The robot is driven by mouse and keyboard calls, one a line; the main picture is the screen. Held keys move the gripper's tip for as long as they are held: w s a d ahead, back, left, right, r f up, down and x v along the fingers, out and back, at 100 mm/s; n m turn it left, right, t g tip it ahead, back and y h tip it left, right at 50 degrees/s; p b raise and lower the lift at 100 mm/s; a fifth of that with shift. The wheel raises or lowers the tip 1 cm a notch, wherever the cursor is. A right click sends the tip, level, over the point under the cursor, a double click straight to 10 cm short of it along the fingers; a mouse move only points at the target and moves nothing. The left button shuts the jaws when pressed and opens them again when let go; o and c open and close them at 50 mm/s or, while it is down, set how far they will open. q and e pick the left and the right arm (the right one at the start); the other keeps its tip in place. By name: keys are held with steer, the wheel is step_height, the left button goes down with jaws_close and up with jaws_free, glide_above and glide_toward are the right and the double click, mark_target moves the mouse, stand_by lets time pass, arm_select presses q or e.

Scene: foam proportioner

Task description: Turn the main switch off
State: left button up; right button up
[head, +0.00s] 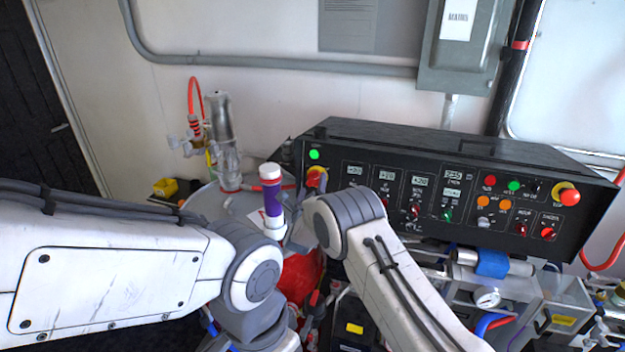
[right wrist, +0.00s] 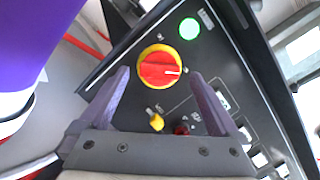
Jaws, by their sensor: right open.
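The main switch is a red rotary knob on a yellow ring (right wrist: 160,68) on a black control panel. A white mark on the knob points right in the right wrist view. I see no contact.
A green lamp (right wrist: 189,28) glows beside the switch. A purple-and-white cylinder (head: 271,195) stands left of the switch. A red-and-yellow button (head: 567,194) is at the panel's right end.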

steer(key=shift+w+d, duration=0.1)
steer(key=shift+w, duration=0.65)
